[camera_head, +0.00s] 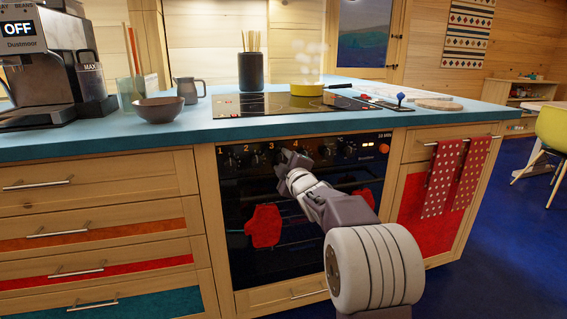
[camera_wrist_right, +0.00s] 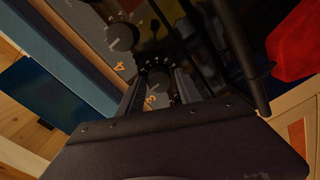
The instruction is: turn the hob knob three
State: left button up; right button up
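Hob knob three (camera_wrist_right: 158,82), a black round knob with an orange 3 below it, shows in the right wrist view. It sits between the two fingers of my right gripper (camera_wrist_right: 160,84). The fingers are apart, one on each side of the knob; whether they touch it I cannot tell. In the head view my right gripper (camera_head: 286,158) is at the oven's control panel and hides part of the knob row. Knob four (camera_wrist_right: 123,37) is just beyond the fingers in the wrist view. My left gripper is not in view.
A red mitt (camera_head: 263,226) hangs on the oven front below the panel. A yellow pan (camera_head: 307,90) steams on the black hob (camera_head: 270,104). Spotted red towels (camera_head: 441,180) hang to the right. A bowl (camera_head: 158,109) stands on the blue counter at left.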

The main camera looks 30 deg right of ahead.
jog(key=shift+o, duration=0.2)
jog(key=p+v, duration=0.2)
jog(key=v, duration=0.7)
jog(key=shift+a, duration=0.1)
